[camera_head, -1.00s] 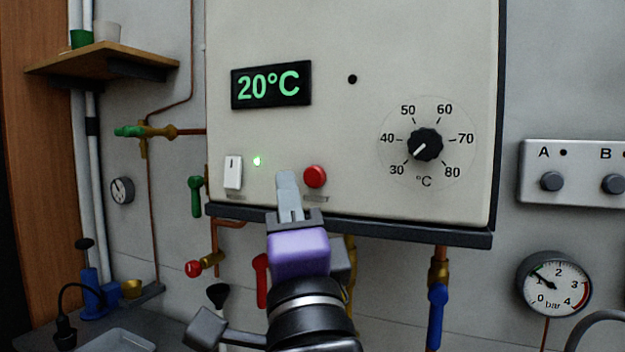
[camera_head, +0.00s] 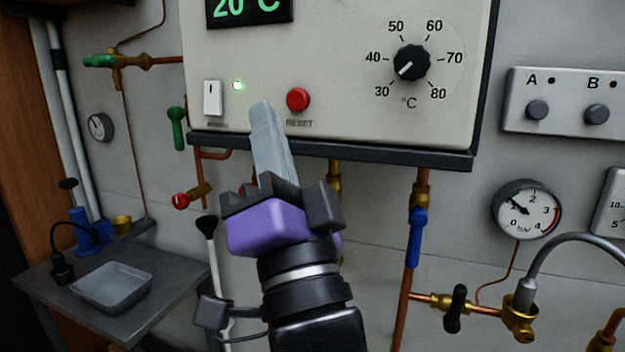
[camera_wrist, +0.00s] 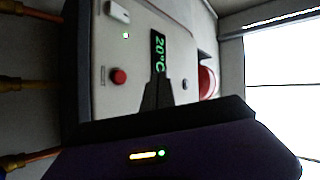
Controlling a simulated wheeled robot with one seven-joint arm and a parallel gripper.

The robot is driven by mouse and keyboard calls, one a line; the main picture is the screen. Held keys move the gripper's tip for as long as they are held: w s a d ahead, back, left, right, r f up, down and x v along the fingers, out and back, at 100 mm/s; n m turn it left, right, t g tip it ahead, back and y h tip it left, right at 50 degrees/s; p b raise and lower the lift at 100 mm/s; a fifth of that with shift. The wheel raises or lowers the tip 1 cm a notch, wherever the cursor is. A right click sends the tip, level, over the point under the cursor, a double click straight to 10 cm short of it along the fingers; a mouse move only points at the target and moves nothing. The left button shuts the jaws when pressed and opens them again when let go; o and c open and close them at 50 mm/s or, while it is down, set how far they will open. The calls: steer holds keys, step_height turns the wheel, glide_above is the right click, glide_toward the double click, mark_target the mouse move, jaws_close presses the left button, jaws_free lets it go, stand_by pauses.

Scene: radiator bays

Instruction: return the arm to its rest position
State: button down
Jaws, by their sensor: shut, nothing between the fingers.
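My gripper (camera_head: 262,112) is shut and empty, pointing up in front of the boiler's lower edge in the head view. Its purple body and my black wrist show below the grey fingers. The boiler (camera_head: 320,95) is a cream box on the wall. Its red reset button (camera_head: 298,100) is just right of the fingertips. A white switch (camera_head: 212,98) and a lit green lamp (camera_head: 238,85) are to their left. In the wrist view the fingers (camera_wrist: 158,90) show below the sideways "20°C" display, apart from the red button (camera_wrist: 118,76).
Below the boiler are copper pipes, a blue-handled valve (camera_head: 417,237) and a red-handled valve (camera_head: 181,201). A grey shelf at lower left holds a tray (camera_head: 112,287). A pressure gauge (camera_head: 527,210) and a panel with knobs A and B (camera_head: 565,105) are at right.

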steer(key=s+d+f+n+g, duration=0.1)
steer(key=s+d+f+n, duration=0.25)
steer(key=f, duration=0.55)
steer(key=s+d+f+n+g+h, duration=0.1)
steer(key=s+d+f+n, duration=0.2)
steer(key=f, duration=0.6)
steer(key=s+d+f+n+g, duration=0.1)
steer(key=s+d+f+n, duration=0.15)
steer(key=d+f, duration=0.45)
steer(key=s+d+f+m+g+h, duration=0.1)
steer(key=s+d+f+g+h, duration=0.2)
steer(key=s+f, duration=0.7)
steer(key=s+d+f+m+g+h, duration=0.2)
steer(key=s+d+f+g+h, duration=0.2)
steer(key=s+d+f, duration=0.4)
steer(key=s+f, duration=0.2)
steer(key=s, duration=0.4)
steer(key=shift+s+h, duration=0.3)
steer(key=shift+s, duration=0.1)
